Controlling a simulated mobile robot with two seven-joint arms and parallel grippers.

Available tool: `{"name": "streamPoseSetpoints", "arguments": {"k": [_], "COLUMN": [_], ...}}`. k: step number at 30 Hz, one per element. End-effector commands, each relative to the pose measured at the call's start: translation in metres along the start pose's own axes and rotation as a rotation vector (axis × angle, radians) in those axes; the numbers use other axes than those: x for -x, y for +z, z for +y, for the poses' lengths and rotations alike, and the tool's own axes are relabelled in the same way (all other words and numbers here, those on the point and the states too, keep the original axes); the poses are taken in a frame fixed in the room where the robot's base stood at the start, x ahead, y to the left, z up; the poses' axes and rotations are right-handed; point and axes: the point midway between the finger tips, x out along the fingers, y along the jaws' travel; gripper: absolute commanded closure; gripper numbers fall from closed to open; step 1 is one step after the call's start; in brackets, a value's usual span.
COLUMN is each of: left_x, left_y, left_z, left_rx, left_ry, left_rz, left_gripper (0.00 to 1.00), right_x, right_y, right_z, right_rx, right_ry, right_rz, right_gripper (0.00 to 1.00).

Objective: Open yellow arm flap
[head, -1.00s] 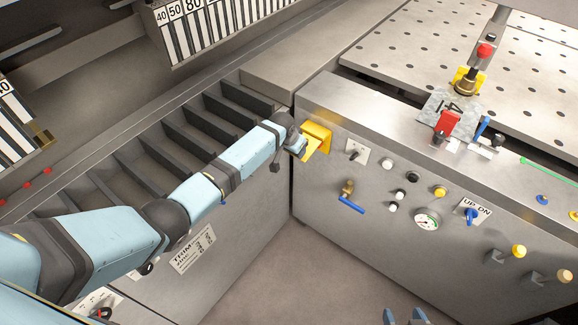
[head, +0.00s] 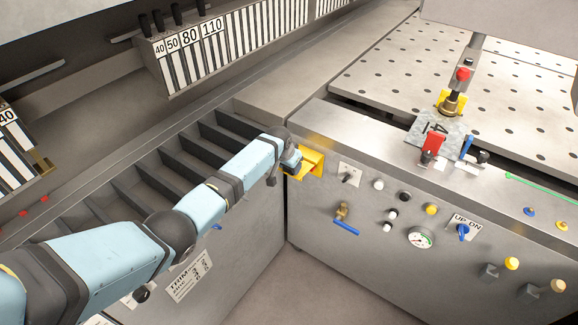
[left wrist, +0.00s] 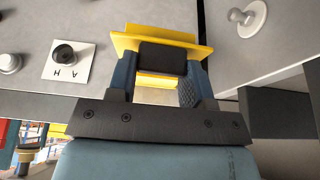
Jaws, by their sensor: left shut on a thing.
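The yellow arm flap (head: 313,162) sits at the left top corner of the grey control cabinet, beside the slotted unit. It also shows in the left wrist view (left wrist: 190,42), where its yellow plate spans beyond both fingers. My left gripper (head: 294,163) reaches it from the left. In the left wrist view my left gripper (left wrist: 160,72) has its two blue fingers around a dark block at the flap, shut on the flap. The part of the flap between the fingers is partly hidden. My right gripper is not in view.
A perforated table (head: 450,60) lies behind. Dark slots (head: 190,150) lie under my left arm. The floor (head: 300,280) before the cabinet is clear.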

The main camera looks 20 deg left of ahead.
Motion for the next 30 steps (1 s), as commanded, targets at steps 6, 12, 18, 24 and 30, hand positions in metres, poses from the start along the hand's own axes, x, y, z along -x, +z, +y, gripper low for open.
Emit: {"name": "streamPoseSetpoints", "arguments": {"k": [6,12,18,24,30], "left_x": [0.004,0.001,0.008,0.042,0.088], "left_y": [-0.006,-0.003,-0.002,-0.002,-0.002], "left_z": [0.000,0.000,0.000,0.000,0.000], "left_rx": [-0.001,-0.001,0.000,-0.002,-0.002], "left_ry": [-0.001,-0.001,0.000,-0.001,-0.001], "left_rz": [0.014,0.007,0.006,0.008,0.009], "left_gripper": [0.35,0.28,0.28,0.28,0.28], "right_x": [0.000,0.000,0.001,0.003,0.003], "right_y": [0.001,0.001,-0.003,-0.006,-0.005], "right_z": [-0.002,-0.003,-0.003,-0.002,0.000], "right_rx": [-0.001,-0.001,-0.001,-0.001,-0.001], "right_ry": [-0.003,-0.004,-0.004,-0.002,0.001], "right_rz": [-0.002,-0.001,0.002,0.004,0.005], "right_gripper": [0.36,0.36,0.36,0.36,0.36]}}
